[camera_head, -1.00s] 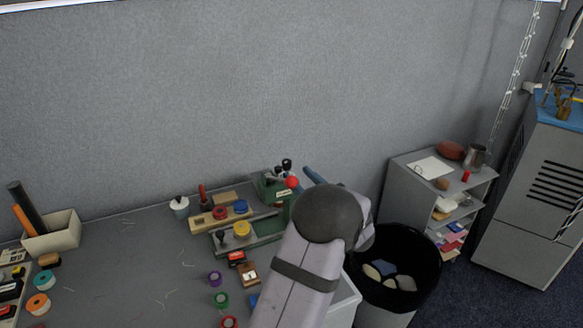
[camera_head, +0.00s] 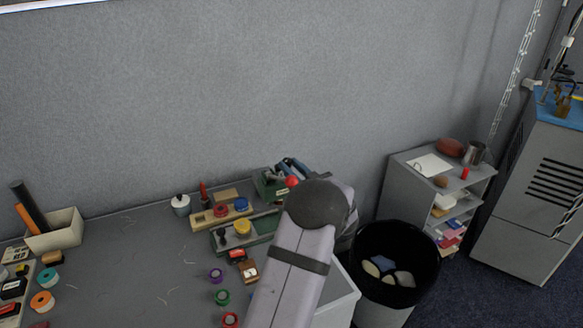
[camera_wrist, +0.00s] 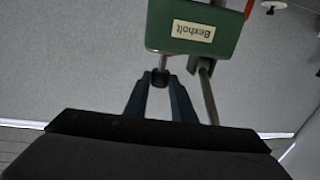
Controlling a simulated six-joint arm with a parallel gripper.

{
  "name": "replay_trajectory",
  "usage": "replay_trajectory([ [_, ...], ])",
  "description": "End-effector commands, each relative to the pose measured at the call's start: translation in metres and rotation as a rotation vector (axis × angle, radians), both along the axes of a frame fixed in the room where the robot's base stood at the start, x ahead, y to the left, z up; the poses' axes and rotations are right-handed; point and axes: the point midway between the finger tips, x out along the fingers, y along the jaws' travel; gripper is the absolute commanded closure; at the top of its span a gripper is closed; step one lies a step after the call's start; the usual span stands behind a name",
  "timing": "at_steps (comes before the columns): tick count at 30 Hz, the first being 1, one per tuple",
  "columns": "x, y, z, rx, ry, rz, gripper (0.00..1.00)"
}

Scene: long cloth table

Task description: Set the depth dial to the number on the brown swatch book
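The green machine (camera_head: 266,186) stands at the back of the table; in the wrist view its upside-down "Bexholt" plate faces me on a green housing (camera_wrist: 215,15). A dark round knob (camera_wrist: 160,78) on a metal rod sits below that housing; I cannot tell whether it is the depth dial, and no numbers are readable. My gripper (camera_wrist: 159,76) has its blue fingers apart, one on each side of the knob; contact is unclear. In the head view my gripper (camera_head: 289,165) is over the machine. A small brown piece with a pale patch (camera_head: 248,271) may be the swatch book; its number is unreadable.
A red ball knob (camera_head: 291,181) is close to my gripper. Spools, stamps and a pale bin (camera_head: 60,229) lie to the left. A black waste bin (camera_head: 396,290) and grey shelf (camera_head: 408,190) stand right. The grey wall is close behind the machine.

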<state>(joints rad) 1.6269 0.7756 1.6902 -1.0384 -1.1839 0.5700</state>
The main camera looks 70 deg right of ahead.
Motion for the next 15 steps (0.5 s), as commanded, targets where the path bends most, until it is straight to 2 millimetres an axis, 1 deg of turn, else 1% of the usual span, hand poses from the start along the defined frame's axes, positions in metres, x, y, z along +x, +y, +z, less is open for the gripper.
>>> replay_trajectory([
  [5,0.0014,0.0004,0.0003,-0.004,0.000,-0.017,0.99],
  [15,0.0026,0.0028,0.0010,-0.004,0.000,-0.128,0.99],
])
